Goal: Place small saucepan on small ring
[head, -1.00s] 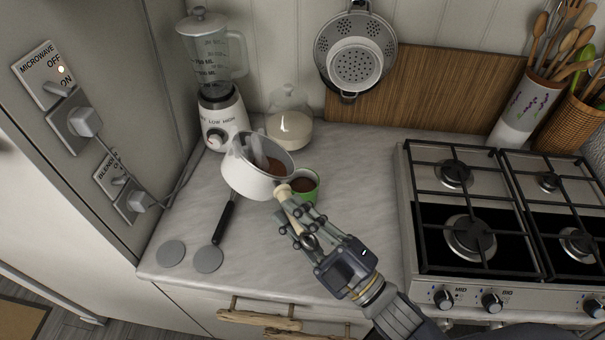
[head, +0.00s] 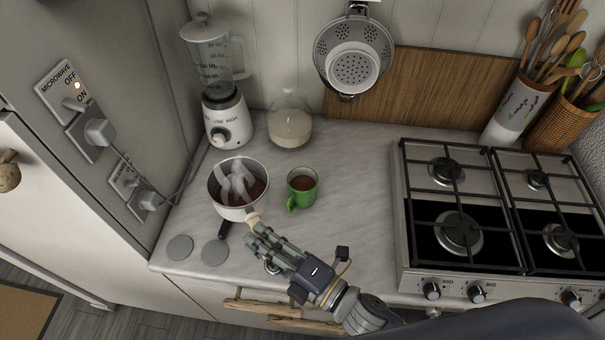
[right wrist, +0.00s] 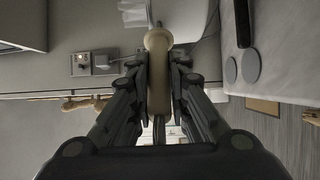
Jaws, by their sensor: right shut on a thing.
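The small saucepan (head: 228,212) is white, steaming and holds brown liquid. It is roughly level over the left of the counter, left of a green mug (head: 302,190); I cannot tell whether it touches the counter. My right gripper (head: 253,224) is shut on its pale handle, which also shows between the fingers in the right wrist view (right wrist: 157,70). The hob (head: 428,268) has several burners of differing size under black grates. The back right burner (head: 537,180) looks the smallest and is bare. My left gripper is out of view.
A blender (head: 228,120) and a glass jar (head: 290,128) stand behind the saucepan. Two grey discs (head: 180,248) and a black-handled tool (head: 223,231) lie at the front left. The counter between mug and hob is clear. A colander (head: 353,70) hangs above.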

